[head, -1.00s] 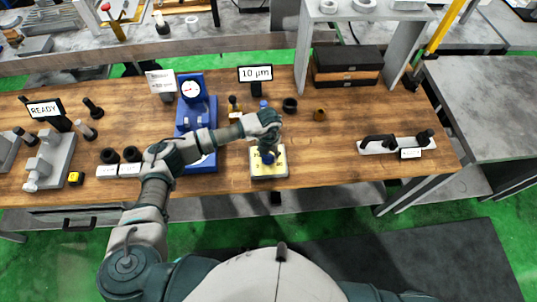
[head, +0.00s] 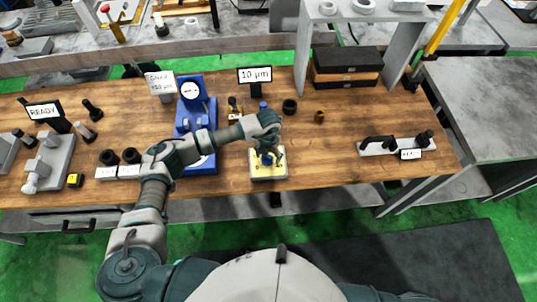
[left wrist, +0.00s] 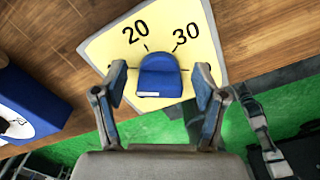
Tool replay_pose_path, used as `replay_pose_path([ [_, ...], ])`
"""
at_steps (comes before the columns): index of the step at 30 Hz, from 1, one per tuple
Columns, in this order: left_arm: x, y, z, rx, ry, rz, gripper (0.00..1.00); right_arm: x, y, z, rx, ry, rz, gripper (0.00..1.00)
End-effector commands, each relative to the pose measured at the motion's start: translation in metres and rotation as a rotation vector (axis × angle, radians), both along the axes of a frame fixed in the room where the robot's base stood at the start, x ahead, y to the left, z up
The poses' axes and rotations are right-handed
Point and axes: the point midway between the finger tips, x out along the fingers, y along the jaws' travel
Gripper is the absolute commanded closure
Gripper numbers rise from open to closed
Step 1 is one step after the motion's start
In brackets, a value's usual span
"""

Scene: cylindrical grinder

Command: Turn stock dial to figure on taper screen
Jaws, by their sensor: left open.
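The stock dial is a blue knob (left wrist: 160,75) on a yellow plate (left wrist: 105,50) with the figures 20 and 30 readable in the left wrist view. The plate (head: 268,172) lies near the bench's front edge in the head view. My left gripper (left wrist: 158,88) is open, one finger on each side of the knob, with gaps showing; contact is not visible. In the head view my left gripper (head: 267,157) is over the plate and hides much of the dial. The taper screen (head: 255,75) reads 10 µm. My right gripper is out of view.
A blue gauge stand (head: 196,115) stands left of the dial, close to my left forearm. A white sign (head: 160,83) is behind it. Small dark rings and a brass part (head: 320,116) lie behind the dial.

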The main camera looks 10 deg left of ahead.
Motion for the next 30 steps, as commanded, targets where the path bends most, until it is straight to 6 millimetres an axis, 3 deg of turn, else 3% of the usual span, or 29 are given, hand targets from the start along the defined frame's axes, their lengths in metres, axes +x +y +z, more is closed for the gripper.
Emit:
replay_pose_path([
  [5,0.001,0.000,0.021,-0.001,-0.004,0.000,0.29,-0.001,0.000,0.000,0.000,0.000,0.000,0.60],
  [12,0.002,-0.001,0.075,-0.001,-0.004,-0.001,0.29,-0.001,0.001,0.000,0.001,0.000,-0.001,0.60],
  [18,0.002,0.000,0.108,-0.001,-0.002,0.000,0.29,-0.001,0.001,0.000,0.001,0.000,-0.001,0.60],
  [30,0.002,0.000,0.118,0.000,0.000,0.000,0.29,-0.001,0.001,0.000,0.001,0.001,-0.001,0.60],
])
